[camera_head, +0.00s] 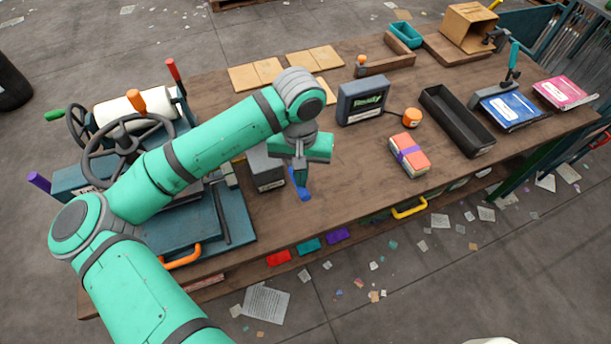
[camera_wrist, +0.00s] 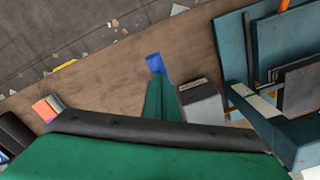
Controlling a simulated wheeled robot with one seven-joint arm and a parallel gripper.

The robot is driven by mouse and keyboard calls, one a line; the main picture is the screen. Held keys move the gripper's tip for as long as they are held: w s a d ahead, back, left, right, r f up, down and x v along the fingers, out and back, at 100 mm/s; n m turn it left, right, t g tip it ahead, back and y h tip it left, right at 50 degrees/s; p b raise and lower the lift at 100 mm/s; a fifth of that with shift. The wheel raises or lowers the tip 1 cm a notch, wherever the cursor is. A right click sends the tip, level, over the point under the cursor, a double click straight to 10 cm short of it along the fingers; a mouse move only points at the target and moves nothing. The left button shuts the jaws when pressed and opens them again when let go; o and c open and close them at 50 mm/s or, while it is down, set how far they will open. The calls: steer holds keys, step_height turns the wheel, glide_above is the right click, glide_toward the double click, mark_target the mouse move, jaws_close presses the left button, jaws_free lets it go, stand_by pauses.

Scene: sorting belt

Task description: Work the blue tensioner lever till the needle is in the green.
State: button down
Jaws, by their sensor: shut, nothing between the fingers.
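The blue tensioner lever (camera_head: 302,192) shows just below my gripper, at the right of a small grey box (camera_head: 267,177) with a label. Its upper part and its joint to the box are hidden. In the wrist view the blue end (camera_wrist: 154,62) shows just beyond my green fingers. My gripper (camera_head: 299,172) is shut, empty, and points down at the lever. The fingers look close against the lever, but I cannot tell whether they touch. The grey box also shows in the wrist view (camera_wrist: 204,108). I can make out no needle or green zone in either view.
A teal machine with handwheels (camera_head: 120,140) and an orange handle (camera_head: 182,257) stands left of the box. A "Ready" display (camera_head: 362,103), an orange button (camera_head: 411,116), a wrapped bundle (camera_head: 409,155) and a black tray (camera_head: 455,120) lie to the right. The table front right of the lever is clear.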

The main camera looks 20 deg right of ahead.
steer(key=shift+w+f, duration=0.1)
steer(key=shift+f, duration=0.2)
steer(key=shift+w+f, duration=0.1)
steer(key=shift+f, duration=0.1)
steer(key=shift+d+f, duration=0.15)
steer(key=shift+a+f, duration=0.35)
steer(key=shift+a, duration=0.05)
steer(key=shift+f, duration=0.1)
steer(key=shift+s+d+f, duration=0.2)
steer(key=shift+f, duration=1.4)
steer(key=shift+w, duration=0.2)
